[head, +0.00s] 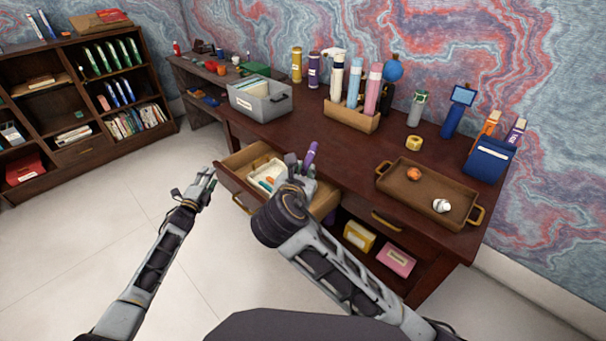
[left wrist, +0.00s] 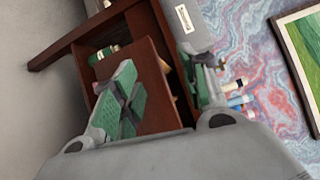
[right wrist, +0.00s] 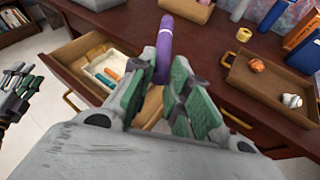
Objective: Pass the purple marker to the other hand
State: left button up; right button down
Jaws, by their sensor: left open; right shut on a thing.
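The purple marker (head: 310,156) stands up out of my right gripper (head: 297,168), above the open drawer (head: 240,160). In the right wrist view the purple marker (right wrist: 164,48) is held upright between the green-padded fingers of my right gripper (right wrist: 168,100). My left gripper (head: 203,182) is open and empty, to the left of the drawer and apart from the marker. In the left wrist view the left gripper's fingers (left wrist: 165,90) are spread wide, with the drawer front beyond them.
The open drawer holds a white tray (right wrist: 94,68) with small orange and blue items. A grey bin (head: 283,106) and a holder of bottles (head: 362,121) stand farther back. Floor at left is clear.

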pick_arm(q)
jog(key=s+a+f+n+g+y, duration=0.3)
jog(key=s+a+f+n, duration=0.3)
jog(key=f, duration=0.5)
jog(key=s+d+f+n+g, duration=0.2)
jog(key=s+f+n+g, duration=0.15)
jog(key=s+f, duration=1.05)
jog(key=s+d+f+n+g, duration=0.2)
jog(key=s+d+f, duration=0.4)
jog(key=s, duration=0.5)
jog(key=s+d+f+n+g+h, duration=0.1)
jog(key=s+d+f+n+g, duration=0.2)
jog(key=s+d+f, duration=0.3)
jog(key=s+d+f+n+g, duration=0.3)
jog(key=s+d+f, duration=0.3)
jog(key=s+f, duration=0.7)
jog(key=s+g, duration=0.1)
jog(key=s, duration=0.2)
jog(key=shift+s+d+h, duration=0.25)
jog(key=shift+h, duration=0.15)
